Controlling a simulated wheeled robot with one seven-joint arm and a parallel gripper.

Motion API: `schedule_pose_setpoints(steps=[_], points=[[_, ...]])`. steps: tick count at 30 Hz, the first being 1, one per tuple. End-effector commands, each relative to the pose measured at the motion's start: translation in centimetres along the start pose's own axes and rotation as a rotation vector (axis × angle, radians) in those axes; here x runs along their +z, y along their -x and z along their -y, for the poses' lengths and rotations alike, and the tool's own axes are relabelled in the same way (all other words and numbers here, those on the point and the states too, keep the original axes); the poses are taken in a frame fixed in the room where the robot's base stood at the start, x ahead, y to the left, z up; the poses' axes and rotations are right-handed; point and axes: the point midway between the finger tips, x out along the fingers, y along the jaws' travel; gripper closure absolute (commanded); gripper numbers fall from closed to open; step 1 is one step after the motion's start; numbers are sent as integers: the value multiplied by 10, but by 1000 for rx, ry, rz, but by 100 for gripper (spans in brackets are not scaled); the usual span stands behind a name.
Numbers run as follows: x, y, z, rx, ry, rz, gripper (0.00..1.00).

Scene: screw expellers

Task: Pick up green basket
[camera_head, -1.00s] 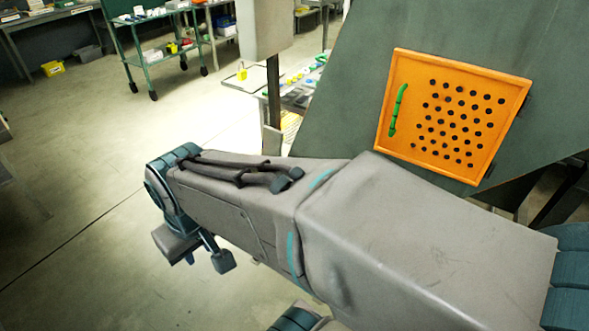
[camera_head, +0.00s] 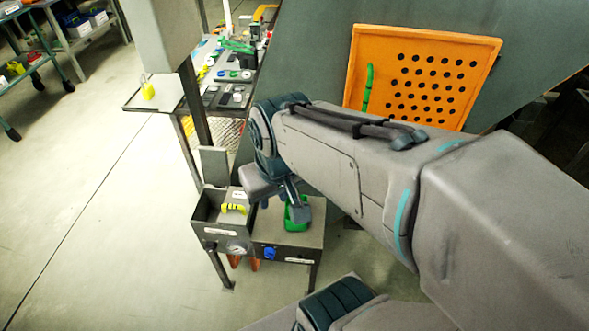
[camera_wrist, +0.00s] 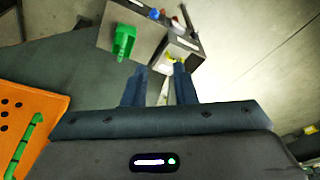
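The green basket (camera_head: 290,222) sits on top of a low grey stand (camera_head: 308,236), partly hidden behind my gripper in the head view. In the wrist view the green basket (camera_wrist: 124,40) is ahead of and left of my fingers, on the stand top. My gripper (camera_wrist: 161,78) is open, with a clear gap between its two fingers and nothing in it. It is apart from the basket in the wrist view.
Left of the basket is a grey box (camera_head: 205,218) with a yellow handle-like piece (camera_head: 234,208). An orange perforated panel (camera_head: 425,75) with a green handle (camera_head: 368,88) is behind my arm. A cluttered workbench (camera_head: 228,75) stands behind. The floor at left is open.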

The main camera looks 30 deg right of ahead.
Motion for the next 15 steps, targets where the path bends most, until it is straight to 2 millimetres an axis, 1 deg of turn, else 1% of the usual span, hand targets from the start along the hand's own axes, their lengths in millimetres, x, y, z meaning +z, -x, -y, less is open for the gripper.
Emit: schedule_pose_setpoints(steps=[1, 2, 5, 7, 8, 9, 11, 12, 15], points=[[-2, -14, -2, -7, -16, -1, 75], [-4, -22, -3, -13, -27, -3, 75], [-16, -58, -11, -41, -76, -19, 75], [-26, -90, -23, -57, -136, -36, 75], [-31, -104, -29, -63, -166, -46, 75], [-38, -122, -39, -68, -205, -59, 75], [-46, -148, -55, -70, -263, -81, 75], [-51, -165, -66, -69, -300, -96, 75], [-60, -201, -94, -59, -383, -129, 75]])
